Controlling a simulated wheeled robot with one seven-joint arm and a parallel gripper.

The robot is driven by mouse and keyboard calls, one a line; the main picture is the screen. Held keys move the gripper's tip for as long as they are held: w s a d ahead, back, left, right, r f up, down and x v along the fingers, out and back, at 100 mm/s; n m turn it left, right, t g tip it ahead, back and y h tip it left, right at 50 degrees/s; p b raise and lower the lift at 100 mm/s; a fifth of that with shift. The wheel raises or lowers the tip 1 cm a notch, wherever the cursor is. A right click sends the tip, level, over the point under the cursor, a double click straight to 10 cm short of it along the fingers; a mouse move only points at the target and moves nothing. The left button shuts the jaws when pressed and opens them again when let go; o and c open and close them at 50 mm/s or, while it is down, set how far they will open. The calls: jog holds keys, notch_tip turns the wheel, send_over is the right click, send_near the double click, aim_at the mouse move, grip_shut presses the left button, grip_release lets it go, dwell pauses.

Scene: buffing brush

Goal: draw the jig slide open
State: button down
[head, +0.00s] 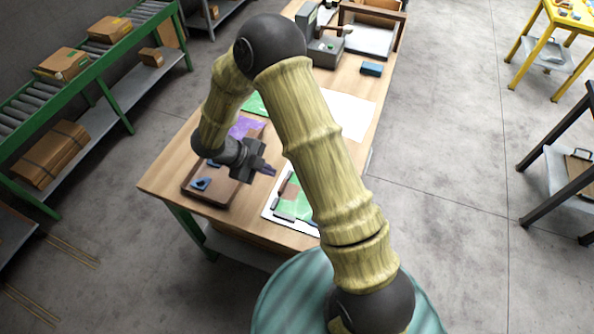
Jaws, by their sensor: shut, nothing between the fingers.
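A grey jig-like fixture (325,54) stands at the far end of the wooden workbench (348,82), with a light handle or knob near its right side. I cannot tell for sure which part of it is the slide, or how far it is drawn. My gripper (270,170) is at the near end of the bench, well apart from the fixture, above the gap between a brown tray and a white board. Its fingers point right and are shut with nothing between them. My arm crosses the middle of the view and hides part of the bench.
The brown tray (216,201) holds blue pieces. The white board (271,213) carries green and dark items. A purple cloth (243,127), white sheet (352,112) and blue block (372,69) lie on the bench. A dark wooden frame (402,32) stands at the back right.

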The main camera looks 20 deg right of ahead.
jog(key=p+x, duration=0.1)
jog(key=x, duration=0.8)
jog(key=shift+w+d+f, duration=0.1)
jog(key=shift+w, duration=0.05)
jog(key=d, duration=0.1)
jog(key=w+d+p, duration=0.1)
jog(key=shift+w+d+f, duration=0.2)
jog(key=shift+w+d, duration=0.15)
jog(key=shift+d, duration=0.05)
jog(key=shift+w+d+f+p, duration=0.1)
jog(key=shift+w+d+p, duration=0.25)
jog(key=shift+w, duration=0.15)
